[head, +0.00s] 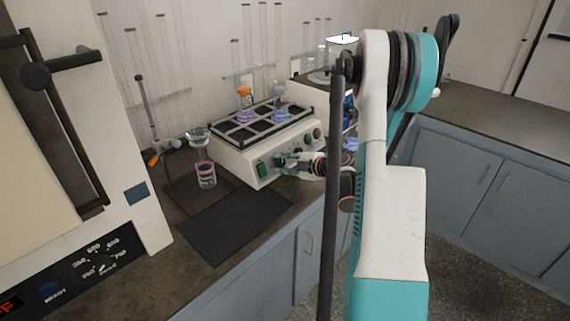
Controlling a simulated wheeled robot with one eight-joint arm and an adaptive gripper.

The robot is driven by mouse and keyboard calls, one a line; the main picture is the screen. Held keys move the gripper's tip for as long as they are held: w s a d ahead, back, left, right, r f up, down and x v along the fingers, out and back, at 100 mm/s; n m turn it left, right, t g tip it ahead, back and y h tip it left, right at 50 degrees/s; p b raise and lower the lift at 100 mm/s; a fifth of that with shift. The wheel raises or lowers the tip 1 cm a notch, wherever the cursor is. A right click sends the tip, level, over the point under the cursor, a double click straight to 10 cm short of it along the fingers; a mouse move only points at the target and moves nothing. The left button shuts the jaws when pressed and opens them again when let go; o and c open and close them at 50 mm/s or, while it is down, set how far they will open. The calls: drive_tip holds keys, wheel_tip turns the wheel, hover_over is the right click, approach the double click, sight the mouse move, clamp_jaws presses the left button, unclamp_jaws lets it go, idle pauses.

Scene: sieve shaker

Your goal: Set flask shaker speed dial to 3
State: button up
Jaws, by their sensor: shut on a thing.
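The flask shaker (243,164) is a white box on the dark bench, with a green switch (262,169) and dials on its front panel. A black rack (262,127) on its top holds flasks, one with an orange cap (244,91) and purple liquid. My gripper (281,161) is at the middle of the front panel, shut on what appears to be a dial there. The gripper hides that dial and its markings, so its setting cannot be read. Another dial (317,134) shows further right on the panel.
A flask with pink liquid (206,175) stands left of the shaker on a dark mat. Another dark mat (234,224) lies bare in front. A large oven-like device (85,262) is at the left. Another white device stands behind the shaker at the right.

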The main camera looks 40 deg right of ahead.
drive_tip(key=m, duration=0.5)
drive_tip(key=shift+f+m, duration=0.1)
drive_tip(key=shift+m, duration=0.2)
idle(0.5)
drive_tip(key=o, duration=1.1)
drive_tip(key=shift+c, duration=0.2)
drive_tip(key=v, duration=1.2)
drive_tip(key=shift+f, duration=0.15)
drive_tip(key=shift+d, duration=0.1)
